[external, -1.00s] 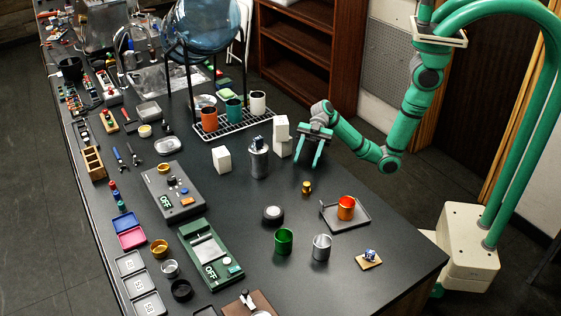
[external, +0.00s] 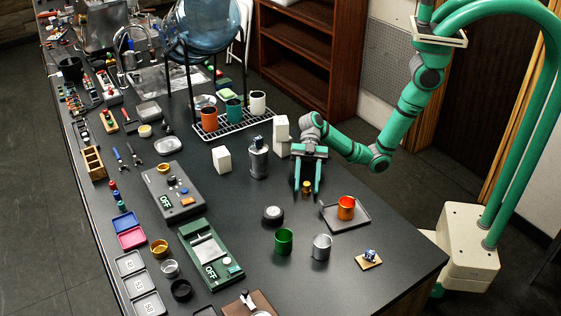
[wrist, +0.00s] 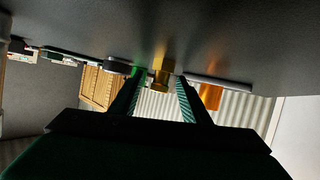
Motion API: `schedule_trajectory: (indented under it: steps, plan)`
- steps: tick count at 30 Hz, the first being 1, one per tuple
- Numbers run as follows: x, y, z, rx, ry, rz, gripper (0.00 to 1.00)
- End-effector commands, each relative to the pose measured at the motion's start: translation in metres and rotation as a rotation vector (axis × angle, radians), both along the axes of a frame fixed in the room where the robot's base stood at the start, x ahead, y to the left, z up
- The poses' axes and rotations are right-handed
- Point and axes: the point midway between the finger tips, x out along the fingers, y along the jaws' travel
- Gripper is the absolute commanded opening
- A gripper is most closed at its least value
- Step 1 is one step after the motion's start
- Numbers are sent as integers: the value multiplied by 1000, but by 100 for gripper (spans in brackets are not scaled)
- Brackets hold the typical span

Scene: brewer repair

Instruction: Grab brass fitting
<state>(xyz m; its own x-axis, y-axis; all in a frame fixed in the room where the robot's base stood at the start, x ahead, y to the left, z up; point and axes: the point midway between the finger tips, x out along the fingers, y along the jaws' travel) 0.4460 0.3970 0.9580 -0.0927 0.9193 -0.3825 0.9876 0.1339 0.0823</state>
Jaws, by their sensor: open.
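The brass fitting (external: 306,187) is a small gold piece standing upright on the black table. In the wrist view the fitting (wrist: 162,75) shows between and just beyond my fingertips. My gripper (external: 307,190) is open, its two green fingers pointing down toward the table on either side of the fitting in the external view. The wrist view also shows the open gripper (wrist: 159,84), with a gap between each finger and the fitting. I cannot tell from these views how far the fingertips are above the table.
An orange cup (external: 346,208) on a dark tray (external: 358,222) stands to the right. A dark round puck (external: 273,214), a green cup (external: 284,241) and a grey metal cup (external: 322,247) stand in front. A metal bottle (external: 259,160) and white blocks (external: 222,159) stand behind left.

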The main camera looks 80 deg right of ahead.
Motion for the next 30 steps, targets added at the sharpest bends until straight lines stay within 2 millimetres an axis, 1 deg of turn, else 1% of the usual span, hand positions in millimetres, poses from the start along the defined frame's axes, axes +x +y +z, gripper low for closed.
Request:
schedule_trajectory:
  steps: [3,10,11,12,14,15,16,26,30]
  plan:
    - [-1,7,-2,1,0,1,42]
    - [-1,8,-3,1,-1,0,42]
    - [-1,7,-3,1,-1,0,35]
    - [-1,7,-3,1,-1,0,26]
    - [-1,7,-3,1,-1,0,11]
    - [-1,7,-3,1,-1,0,2]
    - [-1,7,-3,1,-1,0,0]
    - [-1,7,-1,1,-1,0,0]
    - [-1,7,7,1,-3,0,0]
